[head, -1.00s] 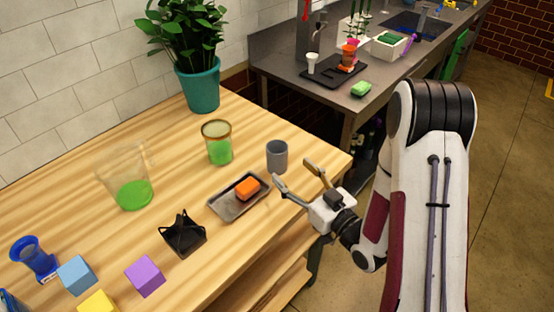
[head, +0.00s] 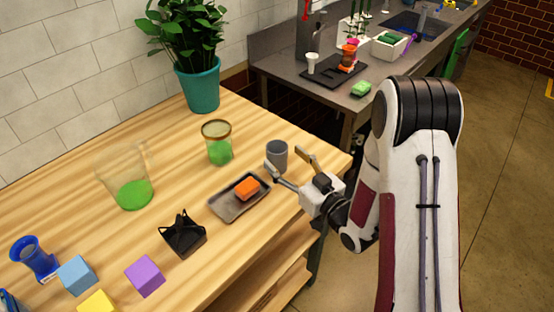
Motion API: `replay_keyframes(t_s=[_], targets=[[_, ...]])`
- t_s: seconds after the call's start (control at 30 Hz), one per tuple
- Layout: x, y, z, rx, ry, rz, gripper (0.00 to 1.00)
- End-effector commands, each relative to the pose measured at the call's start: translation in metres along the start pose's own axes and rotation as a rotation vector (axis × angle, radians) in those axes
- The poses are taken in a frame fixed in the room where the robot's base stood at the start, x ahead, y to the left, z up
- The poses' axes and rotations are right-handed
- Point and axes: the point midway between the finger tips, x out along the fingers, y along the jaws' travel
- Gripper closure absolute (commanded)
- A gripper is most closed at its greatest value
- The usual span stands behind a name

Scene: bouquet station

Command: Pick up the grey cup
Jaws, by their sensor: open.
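The grey cup (head: 277,154) stands upright on the wooden table near its right end. My gripper (head: 287,159) is open at the cup, with one finger overlapping the cup's lower left and the other at its right side. The cup appears to lie between the fingertips. I cannot tell whether either finger touches it. The lower part of the cup is partly hidden by the near finger.
A metal tray (head: 226,208) with an orange block (head: 247,188) lies just left of my gripper. A glass jar with green contents (head: 219,145) stands behind the tray. A black holder (head: 183,236) and a clear pitcher (head: 112,180) are further left.

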Motion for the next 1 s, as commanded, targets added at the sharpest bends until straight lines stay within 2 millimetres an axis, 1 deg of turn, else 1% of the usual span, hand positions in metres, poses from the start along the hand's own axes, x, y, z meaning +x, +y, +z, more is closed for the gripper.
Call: replay_keyframes(t_s=[0.1,0.3,0.83,0.87,0.9,0.97,1.0], targets=[[0.014,0.001,-0.002,-0.001,0.001,-0.002,0.39],[0.027,0.001,-0.002,0.0,0.0,0.0,0.39],[0.028,0.001,-0.002,0.0,-0.001,0.001,0.39],[0.028,0.001,-0.002,0.0,-0.001,0.001,0.44],[0.028,0.001,-0.002,0.0,-0.001,0.001,0.54],[0.028,0.001,-0.002,0.0,-0.001,0.001,0.7],[0.028,0.001,-0.002,0.0,-0.001,0.001,0.8]])
